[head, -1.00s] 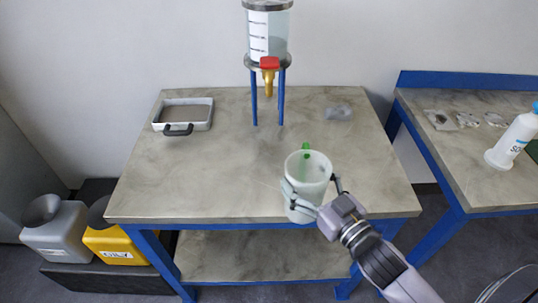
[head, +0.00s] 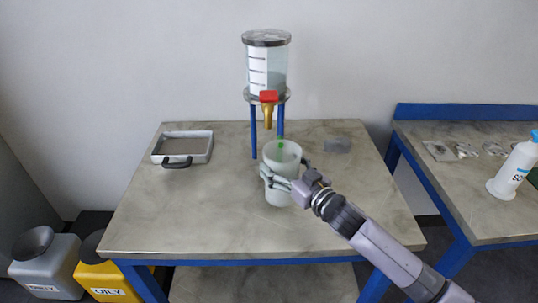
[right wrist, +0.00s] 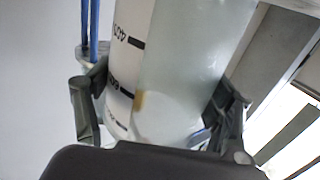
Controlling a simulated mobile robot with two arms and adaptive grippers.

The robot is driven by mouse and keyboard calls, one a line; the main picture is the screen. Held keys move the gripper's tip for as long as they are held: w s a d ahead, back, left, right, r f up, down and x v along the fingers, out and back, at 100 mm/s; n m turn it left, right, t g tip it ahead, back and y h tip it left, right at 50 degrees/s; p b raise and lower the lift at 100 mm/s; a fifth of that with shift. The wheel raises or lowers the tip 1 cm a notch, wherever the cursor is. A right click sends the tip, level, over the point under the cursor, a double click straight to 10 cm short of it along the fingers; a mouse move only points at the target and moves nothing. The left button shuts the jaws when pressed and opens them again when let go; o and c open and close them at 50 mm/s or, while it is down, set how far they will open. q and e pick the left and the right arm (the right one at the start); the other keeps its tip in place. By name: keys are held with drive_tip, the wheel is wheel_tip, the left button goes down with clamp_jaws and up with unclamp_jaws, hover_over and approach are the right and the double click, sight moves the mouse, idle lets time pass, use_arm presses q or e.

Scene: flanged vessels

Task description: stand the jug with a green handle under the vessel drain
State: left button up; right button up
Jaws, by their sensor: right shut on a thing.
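The jug (head: 281,190) is pale, translucent and upright, with a green handle (head: 281,146) on its far side. My right gripper (head: 280,180) is shut around its body. It stands at or just above the table, just in front of the vessel stand; I cannot tell whether its base touches. The vessel (head: 267,70) is a clear cylinder on blue legs, with a red tap (head: 269,97) and a brass drain (head: 267,117). The drain ends above and slightly left of and behind the jug's mouth. In the right wrist view the jug (right wrist: 190,75) fills the space between the fingers. My left gripper is not in view.
A grey tray (head: 183,147) with a black handle lies at the table's left. A small grey block (head: 337,146) lies right of the stand. A white bottle (head: 514,168) stands on the right bench. Grey (head: 45,266) and yellow (head: 100,278) containers stand lower left. The table front is clear.

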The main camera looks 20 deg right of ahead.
sight(292, 178)
drive_tip(key=w+a+f, duration=0.1)
drive_tip(key=w+a, duration=0.1)
drive_tip(key=w, duration=0.3)
drive_tip(key=shift+w+f+p, duration=0.25)
drive_tip(key=shift+w+p, duration=0.05)
drive_tip(key=shift+p, duration=0.15)
drive_tip(key=shift+f, duration=0.1)
drive_tip(key=o, duration=1.3)
drive_tip(key=shift+c, duration=0.2)
drive_tip(key=shift+s, duration=0.1)
drive_tip(key=b+v, duration=0.1)
drive_tip(key=v, duration=0.9)
drive_tip(key=shift+s+d, duration=0.15)
drive_tip(key=shift+s, duration=0.15)
drive_tip(key=shift+s+d+b, duration=0.2)
drive_tip(key=shift+s+b, duration=0.1)
drive_tip(key=shift+s, duration=0.3)
